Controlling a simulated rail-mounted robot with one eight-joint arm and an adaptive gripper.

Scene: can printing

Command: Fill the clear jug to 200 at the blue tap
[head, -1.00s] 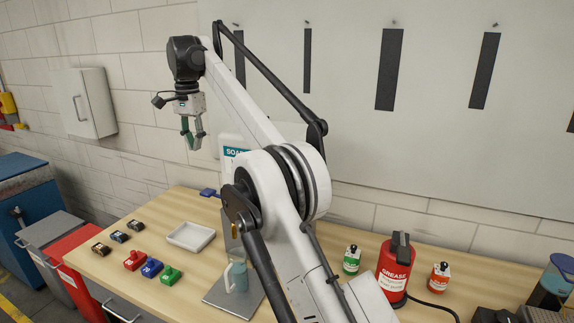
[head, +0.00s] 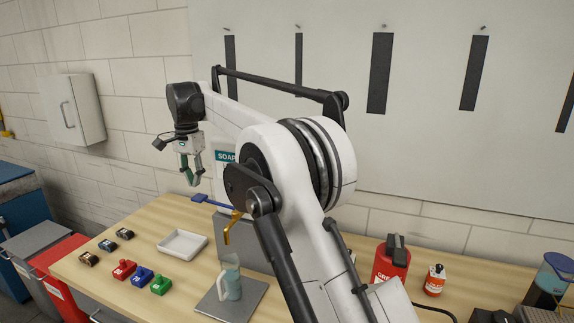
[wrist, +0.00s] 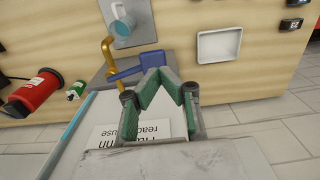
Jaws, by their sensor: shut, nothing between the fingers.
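The jug (head: 231,284), pale blue-grey in the picture, stands upright on a grey plate (head: 212,307) under the brass spout (head: 229,231); it also shows in the wrist view (wrist: 122,19). Its fill level cannot be read. The tap has a blue lever handle (head: 212,202), also in the wrist view (wrist: 140,70), beside the brass spout (wrist: 106,52). My gripper (head: 192,181) is shut and empty, above the blue handle's left end. In the wrist view its green fingertips (wrist: 159,74) overlap the handle; I cannot tell if they touch it. My arm hides part of the tap area.
A white tray (head: 183,245) lies left of the plate. Red, blue and green blocks (head: 142,276) and small dark items (head: 107,245) sit farther left. A soap container (head: 224,173) stands behind the tap. A red grease can (head: 391,260) and an orange bottle (head: 434,281) stand right.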

